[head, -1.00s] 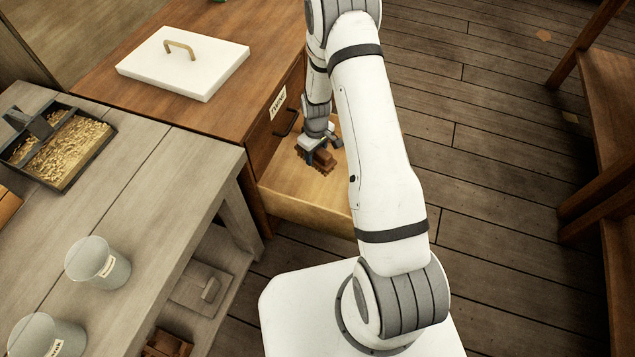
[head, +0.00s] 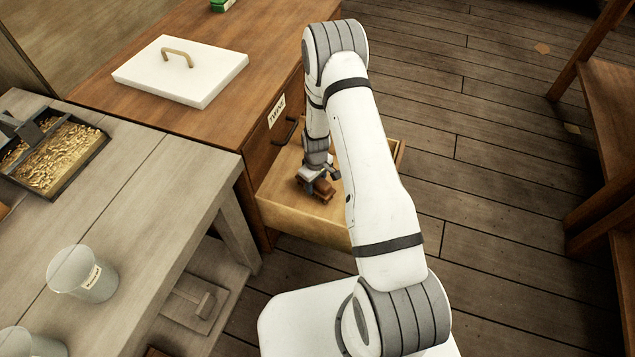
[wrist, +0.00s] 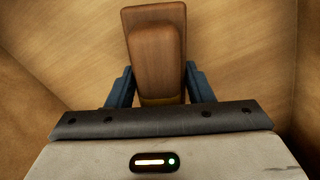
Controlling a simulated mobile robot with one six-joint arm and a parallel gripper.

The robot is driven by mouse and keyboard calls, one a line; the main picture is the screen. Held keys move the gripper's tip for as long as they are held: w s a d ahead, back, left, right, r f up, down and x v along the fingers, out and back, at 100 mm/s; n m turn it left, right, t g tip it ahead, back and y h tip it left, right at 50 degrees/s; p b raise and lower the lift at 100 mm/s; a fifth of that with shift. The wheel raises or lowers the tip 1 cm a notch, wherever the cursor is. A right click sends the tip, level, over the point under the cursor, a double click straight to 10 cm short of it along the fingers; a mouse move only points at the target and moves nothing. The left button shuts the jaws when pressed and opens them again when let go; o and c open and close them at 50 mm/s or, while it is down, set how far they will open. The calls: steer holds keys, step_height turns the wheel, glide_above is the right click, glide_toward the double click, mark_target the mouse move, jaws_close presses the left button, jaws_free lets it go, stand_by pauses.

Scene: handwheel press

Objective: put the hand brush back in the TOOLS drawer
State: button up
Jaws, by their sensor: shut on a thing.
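The hand brush (wrist: 157,50) has a brown wooden body and stands out between the fingers in the wrist view. My gripper (wrist: 158,88) is shut on it, with a blue finger on each side. In the head view the brush (head: 322,192) shows as a small brown block below my gripper (head: 320,178). Both are within the outline of the open drawer (head: 290,219), whose pale wooden floor and walls show around them. I cannot tell whether the brush touches the drawer floor. The drawer's front label is not visible.
A closed drawer labelled TWINE (head: 277,112) is above the open one. A white lid with a handle (head: 180,72) lies on the cabinet top. The grey bench (head: 150,180) at left holds a tray of shavings (head: 55,153) and clear cups (head: 83,272).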

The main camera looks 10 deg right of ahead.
steer(key=shift+f, duration=0.25)
steer(key=o, duration=0.9)
steer(key=shift+r, duration=0.1)
steer(key=shift+o, duration=0.2)
